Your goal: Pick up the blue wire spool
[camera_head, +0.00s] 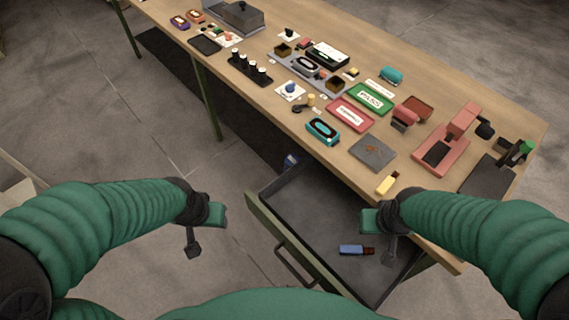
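A small blue round item (291,87) sits on a white square card on the table; it looks like the blue wire spool, but it is too small to be sure. My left gripper (194,243) hangs over the floor, left of the drawer, well apart from the table items. My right gripper (389,248) is over the open drawer, beside a blue item with a dark end (356,250) lying in it. I see nothing held in either gripper. The finger gaps do not show clearly.
The long wooden table (455,95) holds many items, including a green PASS tray (370,99), a red tray (350,113), a teal device (323,131) and a red machine (447,140). The grey drawer (310,205) is pulled out at the front. Another blue item (290,160) is at its far corner.

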